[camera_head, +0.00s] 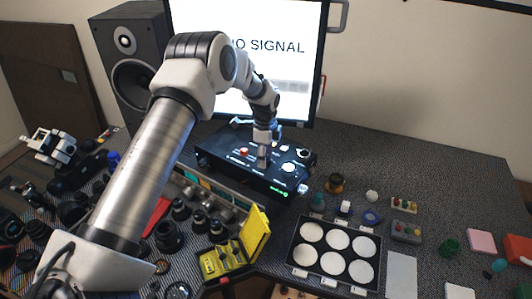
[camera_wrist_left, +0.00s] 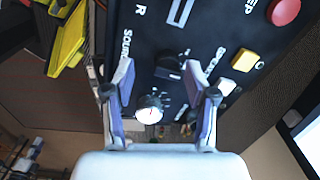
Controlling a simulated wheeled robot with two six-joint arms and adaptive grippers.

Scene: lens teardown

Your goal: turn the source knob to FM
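The black control box (camera_head: 225,157) stands below the monitor in the head view. My left gripper (camera_head: 264,160) points down at its top panel and covers part of it. In the left wrist view the left gripper (camera_wrist_left: 158,75) is open, with one finger on each side of a small black knob (camera_wrist_left: 168,68). A partly covered label beginning "SOUR" is beside the left finger. Contact between fingers and knob cannot be made out. A white-topped knob (camera_wrist_left: 150,109) shows closer to the palm. The knob's setting is not readable. My right gripper is not in view.
A red button (camera_wrist_left: 284,11) and a yellow button (camera_wrist_left: 245,60) are on the same panel. The monitor (camera_head: 290,60) stands behind the box. A yellow case (camera_head: 224,262), a tray of white discs (camera_head: 296,251) and several lens parts crowd the table in front.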

